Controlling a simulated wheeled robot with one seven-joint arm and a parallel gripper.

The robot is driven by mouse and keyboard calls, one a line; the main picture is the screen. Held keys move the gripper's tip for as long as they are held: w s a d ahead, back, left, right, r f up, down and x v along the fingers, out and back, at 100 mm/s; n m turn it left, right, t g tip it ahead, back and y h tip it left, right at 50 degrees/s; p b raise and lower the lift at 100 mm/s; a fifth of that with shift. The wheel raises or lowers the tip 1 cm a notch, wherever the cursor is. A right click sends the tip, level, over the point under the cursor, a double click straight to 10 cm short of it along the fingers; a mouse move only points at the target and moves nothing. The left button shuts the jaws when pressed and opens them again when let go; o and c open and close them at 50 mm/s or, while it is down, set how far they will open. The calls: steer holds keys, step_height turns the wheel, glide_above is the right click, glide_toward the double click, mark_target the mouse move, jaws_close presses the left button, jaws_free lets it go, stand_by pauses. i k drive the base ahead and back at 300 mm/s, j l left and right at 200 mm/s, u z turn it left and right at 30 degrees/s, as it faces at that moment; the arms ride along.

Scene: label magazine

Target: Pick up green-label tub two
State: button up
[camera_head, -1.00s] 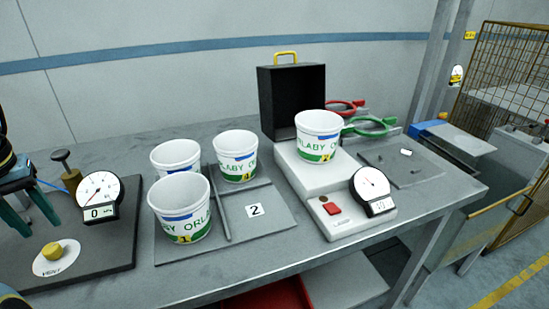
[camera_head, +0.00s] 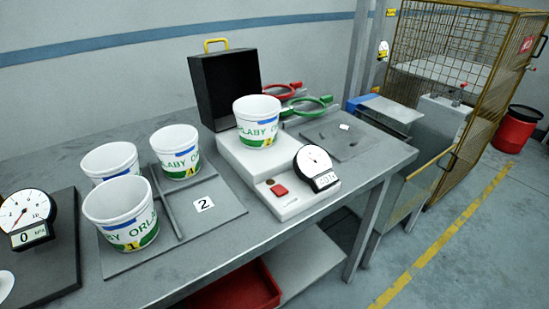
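Several white open tubs with green labels stand on the bench. A front tub (camera_head: 122,218) and a tub behind it (camera_head: 108,162) stand on the left side of a divided grey tray (camera_head: 225,207). Another tub (camera_head: 175,155) stands on the tray's right side, behind a card reading 2 (camera_head: 203,204). One more tub (camera_head: 257,122) sits upright on a white scale (camera_head: 290,207). The front tub has a yellow mark that looks like 1; the other marks are too small to read surely. Which tub is tub two, I cannot tell. My gripper is not in view.
A gauge (camera_head: 28,218) on a dark base stands at the left. A black case (camera_head: 224,88) stands behind the scale, with red (camera_head: 283,91) and green (camera_head: 308,105) ring tools beside it. A wire cage (camera_head: 455,50) stands right.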

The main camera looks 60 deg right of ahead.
mark_target(256, 116)
steer(key=u, duration=0.25)
steer(key=k+l+u, duration=0.2)
steer(key=l+u, duration=0.15)
steer(key=k+l+u, duration=0.2)
steer(key=u, duration=0.15)
steer(key=k+l+u, duration=0.1)
steer(key=k+l, duration=0.4)
steer(key=k+l+u, duration=0.15)
steer(key=k+l, duration=0.35)
steer(key=k, duration=0.2)
